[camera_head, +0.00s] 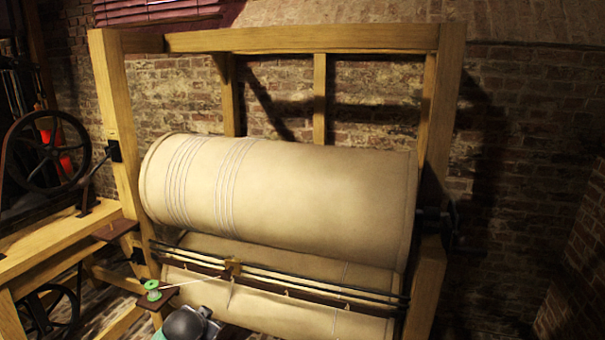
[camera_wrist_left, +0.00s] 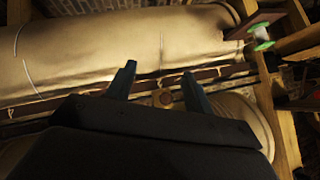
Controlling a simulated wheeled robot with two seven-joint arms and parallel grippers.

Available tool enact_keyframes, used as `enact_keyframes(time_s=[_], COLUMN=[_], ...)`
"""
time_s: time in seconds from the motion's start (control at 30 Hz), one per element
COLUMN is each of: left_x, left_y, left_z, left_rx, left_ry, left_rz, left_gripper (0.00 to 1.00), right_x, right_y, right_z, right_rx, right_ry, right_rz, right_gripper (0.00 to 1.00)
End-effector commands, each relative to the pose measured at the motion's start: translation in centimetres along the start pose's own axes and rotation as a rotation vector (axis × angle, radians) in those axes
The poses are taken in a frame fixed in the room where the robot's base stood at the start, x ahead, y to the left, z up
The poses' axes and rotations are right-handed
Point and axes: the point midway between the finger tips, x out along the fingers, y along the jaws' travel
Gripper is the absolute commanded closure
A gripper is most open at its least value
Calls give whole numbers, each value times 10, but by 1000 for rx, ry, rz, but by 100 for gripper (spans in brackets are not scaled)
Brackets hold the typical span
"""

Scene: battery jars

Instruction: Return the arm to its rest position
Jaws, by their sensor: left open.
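My left gripper (camera_wrist_left: 159,70) shows in the left wrist view as two dark fingers, spread apart with nothing between them. The fingers point towards a large cream roller (camera_wrist_left: 85,50) and the dark rail (camera_wrist_left: 70,90) along it. I cannot tell the exact distance to them. In the head view a grey and black part at the bottom edge looks like my left arm; its fingers cannot be made out there. My right gripper is in neither view.
A large cream drum (camera_head: 290,200) fills a wooden frame (camera_head: 300,40), with another roller (camera_head: 260,300) below. Thin rails with a brass piece (camera_head: 232,267) run between them. A green spool (camera_head: 152,290) stands on a bracket left. A black wheel (camera_head: 45,160) is farther left.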

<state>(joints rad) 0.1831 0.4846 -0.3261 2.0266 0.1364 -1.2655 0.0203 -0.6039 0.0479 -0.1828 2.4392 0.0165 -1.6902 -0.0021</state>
Motion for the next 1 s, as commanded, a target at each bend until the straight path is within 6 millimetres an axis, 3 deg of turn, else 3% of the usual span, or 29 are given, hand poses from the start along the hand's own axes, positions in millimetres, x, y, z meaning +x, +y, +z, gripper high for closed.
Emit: enact_keyframes(time_s=[0.1,0.4,0.7,1.0], left_x=[-43,-125,-183,-221], left_y=[44,122,184,249], left_z=[36,116,179,257], left_rx=[-24,-115,-227,-319], left_ry=[-122,-310,-388,-536], left_rz=[33,124,218,314], left_gripper=[48,48,48,48], right_x=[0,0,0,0], right_y=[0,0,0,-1], right_z=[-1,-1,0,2], right_rx=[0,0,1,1], right_ry=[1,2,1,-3], right_rz=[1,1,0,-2], right_gripper=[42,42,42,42])
